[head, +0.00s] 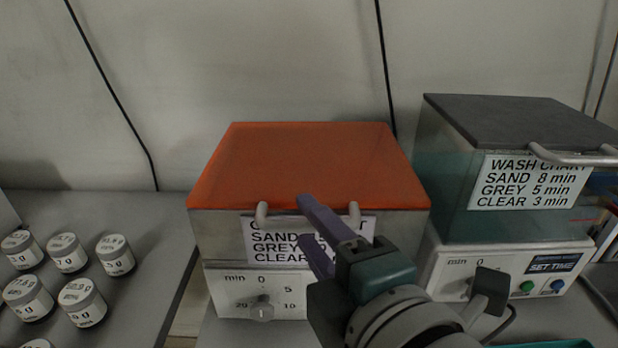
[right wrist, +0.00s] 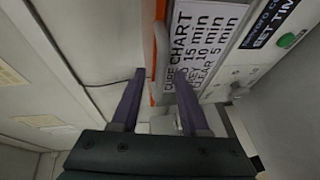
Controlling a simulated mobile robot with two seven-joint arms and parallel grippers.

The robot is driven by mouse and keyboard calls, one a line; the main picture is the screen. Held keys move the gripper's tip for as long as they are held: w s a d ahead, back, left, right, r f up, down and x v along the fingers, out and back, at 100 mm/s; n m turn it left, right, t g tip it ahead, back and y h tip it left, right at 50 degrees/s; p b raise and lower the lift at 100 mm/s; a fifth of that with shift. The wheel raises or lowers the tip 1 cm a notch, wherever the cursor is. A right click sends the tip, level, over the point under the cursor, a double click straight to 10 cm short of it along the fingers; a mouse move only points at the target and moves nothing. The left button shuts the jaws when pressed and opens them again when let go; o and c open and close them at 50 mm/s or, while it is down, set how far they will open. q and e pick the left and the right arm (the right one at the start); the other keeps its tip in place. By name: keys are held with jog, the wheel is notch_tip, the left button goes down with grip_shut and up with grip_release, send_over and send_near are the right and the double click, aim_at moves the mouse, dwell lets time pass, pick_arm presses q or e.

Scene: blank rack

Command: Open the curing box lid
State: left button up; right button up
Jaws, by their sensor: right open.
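The curing box (head: 222,235) is a pale metal box with a chart label on its front. Its orange lid (head: 305,160) lies flat and shut on top. A pale handle (head: 262,214) runs along the lid's front edge, partly hidden by my gripper. My right gripper (head: 308,222), with purple fingers, is open and empty in front of the lid's front edge, near the middle of the handle. In the right wrist view the open fingers (right wrist: 160,80) have the orange lid edge (right wrist: 161,50) between them. Contact cannot be told. My left gripper is not in view.
A wash box (head: 440,185) with a dark lid (head: 520,118) and its own handle (head: 570,158) stands close on the right. A dial (head: 262,308) sits below the curing box front. Several labelled jars (head: 68,253) stand at the left. A wall is behind.

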jog(key=shift+w+a+f, duration=0.1)
jog(key=shift+w+a, duration=0.2)
jog(key=shift+w, duration=0.25)
grip_shut()
dwell(1.1)
